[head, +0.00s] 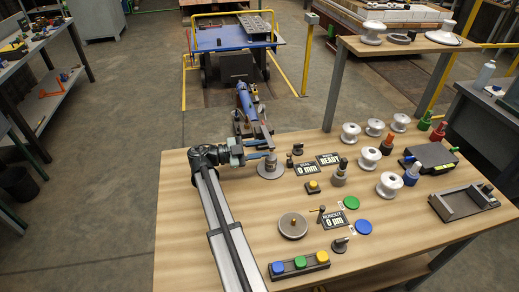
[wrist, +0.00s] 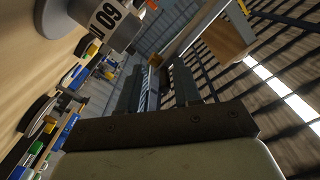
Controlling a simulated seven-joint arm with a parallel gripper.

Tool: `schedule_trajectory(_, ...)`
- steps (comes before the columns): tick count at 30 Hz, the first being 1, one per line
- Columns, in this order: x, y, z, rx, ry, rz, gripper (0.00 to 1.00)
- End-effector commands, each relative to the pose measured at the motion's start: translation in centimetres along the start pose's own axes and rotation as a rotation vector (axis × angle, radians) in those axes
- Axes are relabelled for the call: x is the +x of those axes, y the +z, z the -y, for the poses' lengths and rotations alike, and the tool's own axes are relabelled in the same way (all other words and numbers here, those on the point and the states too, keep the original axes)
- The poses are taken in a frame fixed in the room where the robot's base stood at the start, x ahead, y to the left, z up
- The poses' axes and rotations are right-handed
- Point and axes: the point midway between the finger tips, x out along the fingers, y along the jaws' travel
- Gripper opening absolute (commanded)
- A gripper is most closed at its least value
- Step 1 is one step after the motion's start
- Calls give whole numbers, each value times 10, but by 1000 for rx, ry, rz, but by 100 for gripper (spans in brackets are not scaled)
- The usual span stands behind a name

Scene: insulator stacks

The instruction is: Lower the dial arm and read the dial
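My gripper (head: 262,147) is at the back left of the wooden table, beside a grey cylinder on a round grey base (head: 270,168). In the wrist view the fingers (wrist: 157,88) are apart, with nothing clearly held between them. The labelled grey cylinder (wrist: 108,17) is left of them. Right of the gripper stand a black "0 mm" sign (head: 308,170) and a small dark post (head: 297,149). Nearer the front are a "RUNOUT 0 µm" sign (head: 335,219), a thin knobbed post (head: 321,212) and a grey disc (head: 293,226). I cannot tell which post carries the dial arm.
A "READY" sign (head: 328,159) stands close by. Several white insulators (head: 368,157) and coloured bottles fill the table's right side. A button box (head: 300,264) with blue, green and yellow buttons is at the front. A black tray (head: 463,203) is at the right.

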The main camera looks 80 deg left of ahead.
Motion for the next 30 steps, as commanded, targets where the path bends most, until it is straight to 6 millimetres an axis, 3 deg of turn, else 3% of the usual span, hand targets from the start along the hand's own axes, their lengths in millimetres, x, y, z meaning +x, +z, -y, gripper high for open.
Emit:
schedule_trajectory(6,-1,1,2,0,-3,2,38)
schedule_trajectory(11,-17,1,2,0,-4,3,38)
schedule_trajectory(24,-101,1,2,1,-3,2,38)
schedule_trajectory(30,-127,0,1,1,-2,1,38)
